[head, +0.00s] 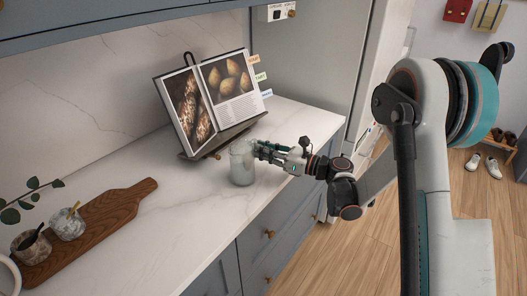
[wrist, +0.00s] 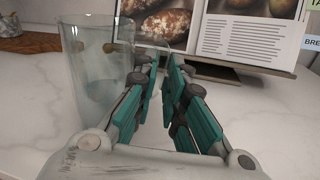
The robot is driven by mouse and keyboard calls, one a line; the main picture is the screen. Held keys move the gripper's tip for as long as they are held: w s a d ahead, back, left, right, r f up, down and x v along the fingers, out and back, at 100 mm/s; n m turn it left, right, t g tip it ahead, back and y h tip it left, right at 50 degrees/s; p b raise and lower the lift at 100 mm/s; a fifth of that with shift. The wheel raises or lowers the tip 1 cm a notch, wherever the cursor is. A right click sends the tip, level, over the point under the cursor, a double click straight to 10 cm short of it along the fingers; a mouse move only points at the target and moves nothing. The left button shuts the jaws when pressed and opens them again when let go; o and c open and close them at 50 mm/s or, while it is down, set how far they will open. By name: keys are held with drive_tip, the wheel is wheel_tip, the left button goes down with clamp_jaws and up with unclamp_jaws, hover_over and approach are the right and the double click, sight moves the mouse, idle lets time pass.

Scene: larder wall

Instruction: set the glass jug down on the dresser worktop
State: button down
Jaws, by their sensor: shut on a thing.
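The clear glass jug (head: 242,164) is upright at the front part of the white dresser worktop (head: 170,205), before the open book. Its base is on the worktop or very close above it; I cannot tell which. My gripper (head: 259,150) reaches in from the right, level with the jug's upper half. In the wrist view the jug (wrist: 92,75) stands left of the fingers, and my gripper (wrist: 160,77) is closed on its handle side. The handle is see-through and partly hidden by the fingers.
A cookbook (head: 229,85) with coloured tabs rests on a dark stand behind the jug. A wooden board (head: 110,212) with two stone pots (head: 67,224) lies at the left, by a leafy sprig (head: 12,214). Worktop between board and jug is clear. The front edge is close to the jug.

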drive_tip(key=c, duration=1.7)
unclamp_jaws()
drive_tip(key=shift+o, duration=0.2)
drive_tip(key=shift+d+r+p, duration=0.15)
drive_tip(key=shift+p, duration=0.15)
drive_tip(key=p+v, duration=0.2)
drive_tip(key=v, duration=1)
drive_tip(key=s+a+r+n+g+h, duration=0.2)
drive_tip(key=s+r+n+h, duration=0.6)
drive_tip(key=s+n, duration=0.35)
drive_tip(key=s+d+n+h, duration=0.4)
drive_tip(key=s+n, duration=0.3)
drive_tip(key=s, duration=0.1)
drive_tip(key=s+d+r+n+h, duration=0.1)
drive_tip(key=s+d+n+h, duration=0.2)
drive_tip(key=s, duration=0.6)
drive_tip(key=d+n, duration=0.2)
drive_tip(key=n, duration=0.1)
drive_tip(key=shift+d+r+n+t+h, duration=0.2)
drive_tip(key=shift+n+t+h, duration=0.15)
drive_tip(key=shift+t+h, duration=0.05)
